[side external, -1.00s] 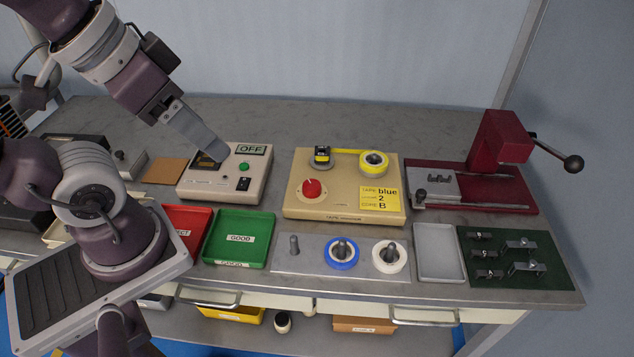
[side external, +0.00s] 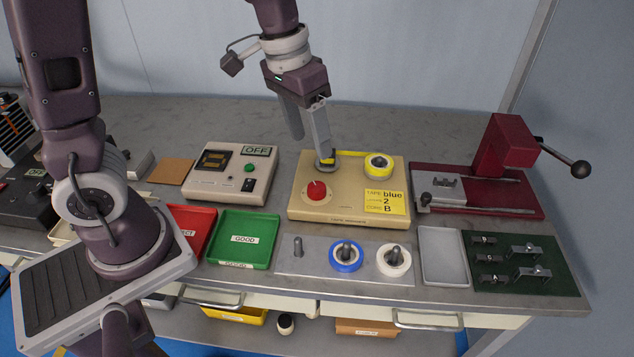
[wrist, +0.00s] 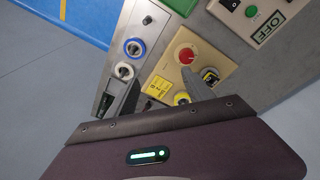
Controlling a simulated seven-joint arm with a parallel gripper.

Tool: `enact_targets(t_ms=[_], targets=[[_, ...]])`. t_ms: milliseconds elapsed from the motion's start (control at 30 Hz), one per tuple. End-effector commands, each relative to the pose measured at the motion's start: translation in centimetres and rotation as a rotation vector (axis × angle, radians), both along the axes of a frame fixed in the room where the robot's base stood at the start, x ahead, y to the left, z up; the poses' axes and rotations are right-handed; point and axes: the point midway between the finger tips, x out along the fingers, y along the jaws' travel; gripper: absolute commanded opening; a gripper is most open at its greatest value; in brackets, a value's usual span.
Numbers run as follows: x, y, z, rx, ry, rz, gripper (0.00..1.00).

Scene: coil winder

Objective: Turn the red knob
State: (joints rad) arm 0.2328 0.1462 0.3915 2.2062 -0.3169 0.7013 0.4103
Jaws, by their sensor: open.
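The red knob (side external: 316,190) sits on a round pale dial at the left of the beige tape machine (side external: 350,216). My gripper (side external: 311,158) is above the back of the machine, behind the knob, its fingers pointing down and apart with nothing between them. One fingertip hides most of the small black core at the machine's back. In the wrist view the red knob (wrist: 187,56) is beyond the fingertips, and my gripper (wrist: 162,90) is open and apart from it.
A yellow tape roll (side external: 379,163) stands at the machine's back right. A control box with an OFF sign (side external: 257,151) is to the left. A plate with blue (side external: 346,262) and white rolls lies in front. A dark red press (side external: 500,150) stands right.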

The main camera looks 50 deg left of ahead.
Motion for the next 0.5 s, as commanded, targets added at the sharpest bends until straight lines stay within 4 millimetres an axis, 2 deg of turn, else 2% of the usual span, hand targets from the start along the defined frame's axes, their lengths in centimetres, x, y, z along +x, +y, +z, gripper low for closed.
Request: enact_targets(t_ms=[33, 100, 200, 367, 500], targets=[[1.6, 0.7, -2.9, 0.036, 0.049, -0.004, 0.6], [3.4, 1.9, -6.2, 0.089, 0.086, -0.012, 0.6], [4.8, 3.3, -9.4, 0.152, 0.121, -0.026, 0.6], [5.4, 4.2, -11.8, 0.19, 0.139, -0.038, 0.6], [5.3, 4.3, -14.5, 0.189, 0.141, -0.036, 0.6]])
